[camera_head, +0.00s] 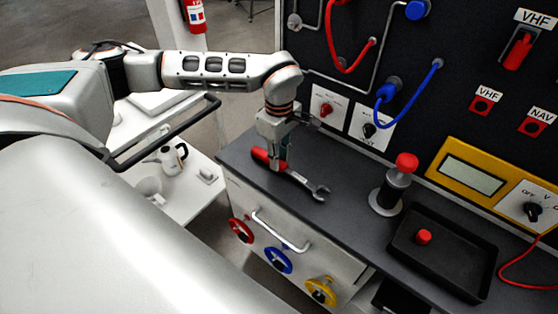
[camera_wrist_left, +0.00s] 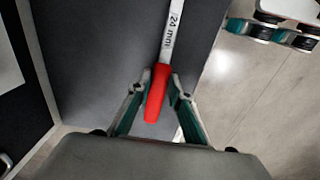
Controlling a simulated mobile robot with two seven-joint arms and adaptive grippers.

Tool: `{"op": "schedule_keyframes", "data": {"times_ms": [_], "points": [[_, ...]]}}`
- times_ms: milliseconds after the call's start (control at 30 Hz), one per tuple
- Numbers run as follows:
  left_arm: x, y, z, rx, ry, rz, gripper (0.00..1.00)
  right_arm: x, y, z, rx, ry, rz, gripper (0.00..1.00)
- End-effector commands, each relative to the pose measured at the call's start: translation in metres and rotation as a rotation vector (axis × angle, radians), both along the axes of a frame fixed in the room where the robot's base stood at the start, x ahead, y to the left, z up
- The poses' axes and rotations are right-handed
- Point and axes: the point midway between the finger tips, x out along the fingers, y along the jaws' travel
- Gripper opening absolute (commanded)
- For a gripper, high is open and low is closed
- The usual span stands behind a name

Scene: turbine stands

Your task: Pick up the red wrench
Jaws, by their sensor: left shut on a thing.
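The red wrench has a red handle and a metal shaft with an open jaw end (camera_head: 318,190). It lies along the dark bench top (camera_head: 340,180) near its left end in the head view. My left gripper (camera_head: 278,162) points down over the handle and is shut on it. In the left wrist view the red handle (camera_wrist_left: 157,95) sits between the two green-sided fingers (camera_wrist_left: 160,90), and the shaft reads "24 mm". I cannot tell whether the wrench touches the bench. My right gripper is not in view.
A red-topped cylinder (camera_head: 396,185) stands right of the wrench. A black tray (camera_head: 470,265) with a red-topped piece (camera_head: 424,237) is farther right. A black panel (camera_head: 470,60) with hoses and switches rises behind. A white cart (camera_head: 190,205) stands at left.

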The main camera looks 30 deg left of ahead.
Motion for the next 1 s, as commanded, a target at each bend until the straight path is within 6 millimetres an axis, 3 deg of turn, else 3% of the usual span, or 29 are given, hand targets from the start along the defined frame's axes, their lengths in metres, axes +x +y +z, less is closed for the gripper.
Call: {"op": "schedule_keyframes", "data": {"times_ms": [167,600,800,1000], "points": [[0.002,0.000,0.031,-0.001,-0.008,0.000,0.00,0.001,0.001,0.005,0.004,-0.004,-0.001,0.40],[0.001,0.000,0.147,-0.001,-0.008,-0.001,0.00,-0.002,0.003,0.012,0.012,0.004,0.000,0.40],[0.001,0.000,0.178,0.000,-0.005,-0.001,0.00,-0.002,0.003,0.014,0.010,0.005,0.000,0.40],[0.000,0.000,0.190,0.000,-0.002,-0.001,0.00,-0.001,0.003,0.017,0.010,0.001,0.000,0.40]]}}
